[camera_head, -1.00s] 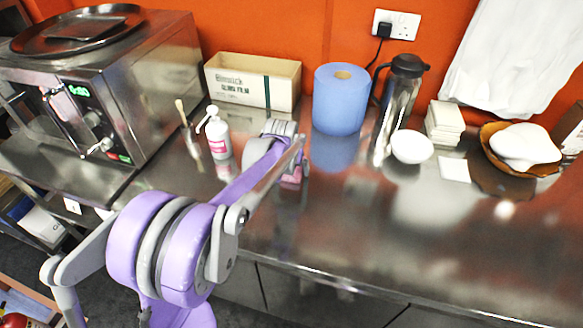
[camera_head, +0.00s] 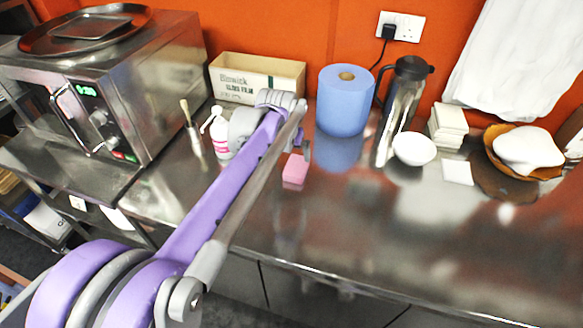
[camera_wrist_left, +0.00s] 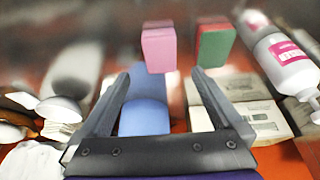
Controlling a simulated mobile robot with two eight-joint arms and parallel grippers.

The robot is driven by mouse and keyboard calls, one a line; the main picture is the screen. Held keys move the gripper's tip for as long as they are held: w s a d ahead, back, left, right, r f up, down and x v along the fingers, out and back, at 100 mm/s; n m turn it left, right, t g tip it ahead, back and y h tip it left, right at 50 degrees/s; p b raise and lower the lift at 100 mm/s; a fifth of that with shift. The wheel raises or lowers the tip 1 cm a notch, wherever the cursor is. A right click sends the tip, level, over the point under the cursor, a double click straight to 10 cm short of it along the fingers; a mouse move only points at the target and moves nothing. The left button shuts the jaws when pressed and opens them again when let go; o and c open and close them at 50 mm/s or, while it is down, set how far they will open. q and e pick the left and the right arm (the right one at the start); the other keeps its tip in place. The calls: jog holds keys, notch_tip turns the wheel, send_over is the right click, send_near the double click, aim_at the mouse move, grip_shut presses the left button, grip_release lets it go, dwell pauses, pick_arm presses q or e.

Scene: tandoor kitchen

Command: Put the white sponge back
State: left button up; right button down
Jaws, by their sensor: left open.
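I cannot pick out a white sponge with certainty in either view. A pink block (camera_head: 294,168) like a sponge stands on the steel counter, just right of my left forearm. In the left wrist view the pink block (camera_wrist_left: 158,48) stands beside a green block (camera_wrist_left: 214,45), beyond the fingertips. My left gripper (camera_wrist_left: 162,76) is open, with nothing between its fingers. In the head view my left arm mostly hides this gripper and the green block. My right gripper is not in view.
Behind the arm stand a pump bottle (camera_head: 219,135), a cardboard box (camera_head: 256,78) and a blue roll (camera_head: 346,100). To the right are a steel jug (camera_head: 402,105), a white bowl (camera_head: 414,149), a white stack (camera_head: 448,125) and a flat white square (camera_head: 457,172). The front counter is clear.

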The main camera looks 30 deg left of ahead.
pick_arm(q)
jog(key=s+d+f+m, duration=0.1)
jog(key=s+d+f, duration=0.2)
jog(key=s, duration=0.4)
jog(key=s+d+f+m, duration=0.1)
jog(key=s+d+f, duration=0.2)
jog(key=s+d, duration=0.3)
jog(key=s+d+f+t+h, duration=0.1)
jog(key=s+d+f, duration=0.2)
jog(key=s, duration=0.7)
jog(key=shift+s+d+f+m, duration=0.1)
jog(key=shift+d+f+m, duration=0.1)
jog(key=shift+d, duration=0.2)
jog(key=shift+d+f+m, duration=0.1)
jog(key=shift+d+m, duration=0.1)
jog(key=shift+d, duration=0.2)
jog(key=shift+r, duration=0.25)
